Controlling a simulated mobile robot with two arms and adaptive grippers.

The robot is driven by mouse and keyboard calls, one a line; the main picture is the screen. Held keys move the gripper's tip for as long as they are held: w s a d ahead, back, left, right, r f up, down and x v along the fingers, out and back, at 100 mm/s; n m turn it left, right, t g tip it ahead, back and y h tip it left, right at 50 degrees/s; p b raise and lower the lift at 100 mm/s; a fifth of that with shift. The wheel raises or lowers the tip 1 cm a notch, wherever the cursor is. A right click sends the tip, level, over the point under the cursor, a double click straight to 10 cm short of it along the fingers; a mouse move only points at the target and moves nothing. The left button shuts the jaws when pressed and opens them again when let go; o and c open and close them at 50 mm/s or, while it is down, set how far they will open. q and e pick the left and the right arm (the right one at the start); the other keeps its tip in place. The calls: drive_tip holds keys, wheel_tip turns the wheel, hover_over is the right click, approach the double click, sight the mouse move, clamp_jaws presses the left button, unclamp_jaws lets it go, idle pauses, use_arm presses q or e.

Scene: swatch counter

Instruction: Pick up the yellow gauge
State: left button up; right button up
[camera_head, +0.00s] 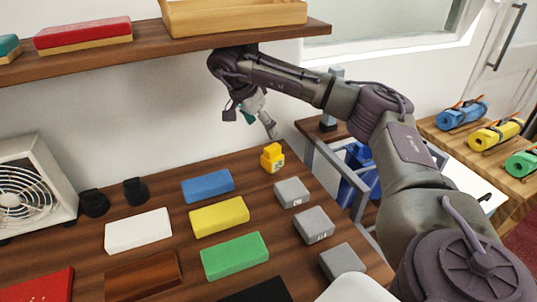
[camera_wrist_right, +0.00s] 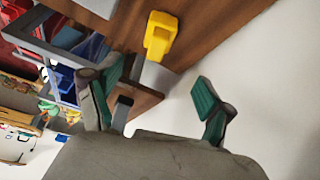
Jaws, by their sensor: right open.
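The yellow gauge (camera_head: 272,158) is a small yellow block with a narrower top and a pale label on its front. It stands at the back right of the dark wooden counter (camera_head: 165,178). In the right wrist view the gauge (camera_wrist_right: 160,36) lies ahead of the fingers, at the top middle. My right gripper (camera_head: 258,122) is above and just behind the gauge in the head view, apart from it. In the wrist view its two green-padded fingers (camera_wrist_right: 152,105) are spread wide with nothing between them. My left gripper is not in view.
Blue, yellow (camera_head: 219,216), green and white blocks lie on the counter left of the gauge. Grey blocks (camera_head: 292,193) line the right edge. A wooden shelf (camera_head: 180,48) hangs above, close to my right wrist. A fan heater (camera_head: 35,188) stands at left.

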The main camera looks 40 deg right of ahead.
sight(271, 148)
drive_tip(key=x, duration=0.6)
drive_tip(key=shift+s+d+f+p, duration=0.1)
drive_tip(key=shift+d+f+p, duration=0.05)
drive_tip(key=shift+f+p, duration=0.15)
drive_tip(key=x, duration=0.2)
drive_tip(key=p+x, duration=0.1)
drive_tip(key=x, duration=0.1)
drive_tip(key=shift+s+a+f, duration=0.15)
drive_tip(key=shift+s+a, duration=0.1)
drive_tip(key=shift+d+f, duration=0.2)
drive_tip(key=shift+f, duration=0.3)
drive_tip(key=shift+w, duration=0.1)
drive_tip(key=c, duration=1.5)
drive_tip(key=shift+o, duration=0.2)
drive_tip(key=shift+r, duration=0.1)
drive_tip(key=shift+a+r, duration=0.1)
drive_tip(key=shift+r, duration=0.1)
drive_tip(key=r, duration=0.2)
drive_tip(key=r+b, duration=0.1)
drive_tip(key=r, duration=0.3)
drive_tip(key=shift+s+r, duration=0.35)
drive_tip(key=s+a+b, duration=0.1)
drive_tip(key=s+a, duration=0.2)
drive_tip(key=s, duration=0.6)
drive_tip(key=s+a+b, duration=0.2)
drive_tip(key=s+a, duration=0.1)
drive_tip(key=s, duration=0.6)
drive_tip(key=shift+s+b, duration=0.25)
drive_tip(key=shift+b, duration=0.05)
